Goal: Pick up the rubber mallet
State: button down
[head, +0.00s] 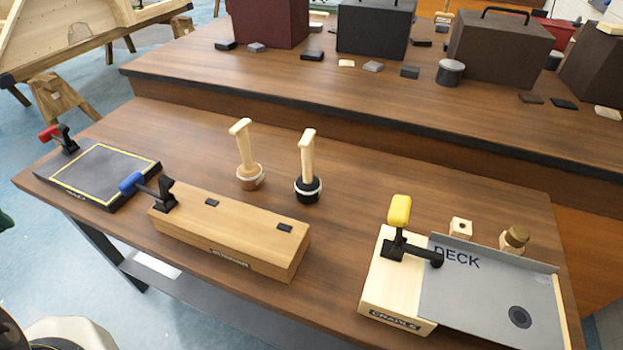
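Two mallets stand upright, head down and handle up, near the middle of the front bench (400,180). The right one (308,187) has a black head with a pale band and a light wooden handle; its dark head looks like rubber. The left one (250,178) has a brown head with a pale band and a similar handle. The two stand apart, with a gap between them. Both are behind the long wooden block. My gripper is not in view.
A wooden block (235,236) with a blue-handled clamp (150,187) lies in front of the mallets. A black pad (98,175) is left. A wooden cradle (375,290) with a yellow-handled clamp and grey deck plate (480,290) is right. Boxes stand on the raised bench behind.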

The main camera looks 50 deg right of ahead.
aim_at(308, 189)
jog(key=k, duration=0.55)
jog(key=k+z, duration=0.1)
jog(key=z, duration=0.95)
jog(key=j+z, duration=0.1)
jog(key=z, duration=0.35)
jog(key=j+z, duration=0.1)
jog(key=z, duration=0.35)
jog(key=j+z, duration=0.1)
jog(key=z, duration=0.3)
jog(key=j+z, duration=0.1)
jog(key=z, duration=0.35)
jog(key=i+j, duration=0.1)
jog(key=j, duration=0.2)
jog(key=j+z, duration=0.1)
jog(key=j, duration=0.25)
jog(key=u, duration=1.35)
jog(key=l+u, duration=0.6)
jog(key=u, duration=0.2)
jog(key=k+l+u, duration=0.15)
jog(key=u, duration=0.25)
jog(key=l, duration=0.05)
